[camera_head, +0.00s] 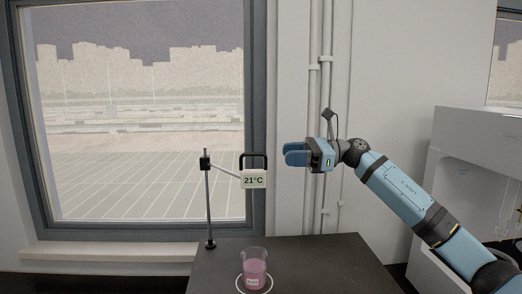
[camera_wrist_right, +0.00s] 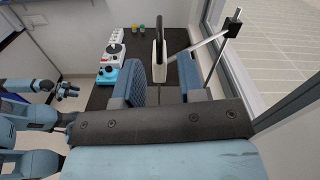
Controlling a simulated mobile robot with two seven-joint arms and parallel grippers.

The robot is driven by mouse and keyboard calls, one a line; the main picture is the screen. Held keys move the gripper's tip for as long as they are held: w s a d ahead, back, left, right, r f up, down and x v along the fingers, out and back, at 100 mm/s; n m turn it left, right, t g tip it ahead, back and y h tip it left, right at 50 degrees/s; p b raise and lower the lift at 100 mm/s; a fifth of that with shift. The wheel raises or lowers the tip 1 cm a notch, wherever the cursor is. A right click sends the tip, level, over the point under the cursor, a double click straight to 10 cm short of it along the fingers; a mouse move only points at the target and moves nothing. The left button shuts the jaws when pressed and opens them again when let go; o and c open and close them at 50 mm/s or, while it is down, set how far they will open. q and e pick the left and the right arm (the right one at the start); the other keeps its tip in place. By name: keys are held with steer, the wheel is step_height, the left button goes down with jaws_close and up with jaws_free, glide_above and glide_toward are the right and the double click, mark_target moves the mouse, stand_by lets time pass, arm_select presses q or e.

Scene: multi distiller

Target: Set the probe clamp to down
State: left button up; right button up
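The probe clamp is a white display box (camera_head: 254,180) reading 21°C with a black handle loop (camera_head: 253,156). A thin arm joins it to an upright stand (camera_head: 208,205). It is raised, above and apart from a beaker of pink liquid (camera_head: 254,270). My right gripper (camera_head: 286,154) is open and empty, just right of the handle, with a small gap. In the right wrist view the probe clamp (camera_wrist_right: 158,67) shows edge-on between the spread blue fingers, beyond their tips. A blue arm's small dark gripper (camera_wrist_right: 68,90) shows at left, likely my left one; its opening is unclear.
The dark table (camera_head: 310,265) is bare right of the beaker. A window (camera_head: 140,120) is behind the stand. A white cabinet (camera_head: 470,165) stands at right. The wrist view shows white and teal devices (camera_wrist_right: 122,74) and small jars (camera_wrist_right: 139,28) on the table.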

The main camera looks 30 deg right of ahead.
mark_target(262, 154)
steer(key=p+x, duration=0.1)
steer(key=x, duration=0.5)
steer(key=shift+a+r, duration=0.15)
steer(key=shift+r, duration=0.05)
steer(key=shift+w+a+f+p, duration=0.15)
steer(key=shift+w+a+p, duration=0.25)
steer(key=shift+a, duration=0.15)
arm_select(q)
steer(key=r, duration=0.3)
steer(key=shift+w+a, duration=0.15)
steer(key=shift+w, duration=0.2)
arm_select(e)
steer(key=shift+s, duration=0.1)
jaws_close()
arm_select(q)
steer(key=shift+s+f, duration=0.15)
steer(key=shift+f, duration=0.1)
